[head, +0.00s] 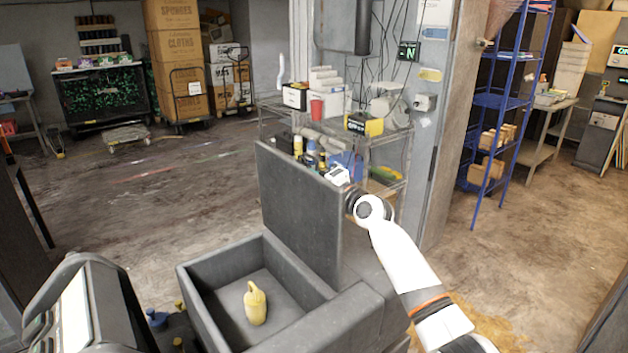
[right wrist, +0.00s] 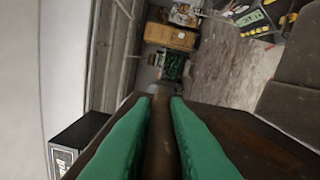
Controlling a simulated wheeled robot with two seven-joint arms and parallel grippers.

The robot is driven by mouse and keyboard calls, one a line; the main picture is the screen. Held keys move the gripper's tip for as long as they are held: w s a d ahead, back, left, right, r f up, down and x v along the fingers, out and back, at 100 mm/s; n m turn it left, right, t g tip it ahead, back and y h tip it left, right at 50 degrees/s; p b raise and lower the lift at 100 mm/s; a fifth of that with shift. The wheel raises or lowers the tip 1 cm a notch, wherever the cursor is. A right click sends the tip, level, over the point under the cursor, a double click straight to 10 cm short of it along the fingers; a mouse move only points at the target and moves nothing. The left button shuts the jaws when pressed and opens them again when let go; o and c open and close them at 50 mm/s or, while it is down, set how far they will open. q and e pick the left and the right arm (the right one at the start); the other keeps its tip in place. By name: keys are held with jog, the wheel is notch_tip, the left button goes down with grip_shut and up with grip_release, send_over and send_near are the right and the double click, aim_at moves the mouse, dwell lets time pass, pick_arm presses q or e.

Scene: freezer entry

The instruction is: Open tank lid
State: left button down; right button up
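The dark grey tank (head: 190,290) stands at the lower middle of the head view, open at the top. Its lid (head: 300,215) stands raised, nearly upright, along the tank's far right side. A yellow bottle-shaped object (head: 256,305) is inside the tank. My right arm reaches in from the right, and its hand is by the lid's upper right corner, partly hidden behind it. In the right wrist view my right gripper's green fingers (right wrist: 161,100) are apart, with a narrow brown strip between them; I see no clear grip on it. My left gripper is out of view.
A wire shelf with bottles and a yellow box (head: 364,124) stands just behind the lid. A grey pillar (head: 445,130) and blue rack (head: 500,100) are to the right. A dark machine (head: 80,300) is at the lower left. Open floor lies behind the tank to the left.

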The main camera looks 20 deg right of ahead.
jog(key=o, duration=0.4)
jog(key=shift+d+f, duration=0.1)
jog(key=shift+s+d, duration=0.15)
jog(key=shift+s, duration=0.45)
jog(key=shift+b+v, duration=1.05)
jog(key=shift+v, duration=4.35)
jog(key=shift+w+d, duration=0.1)
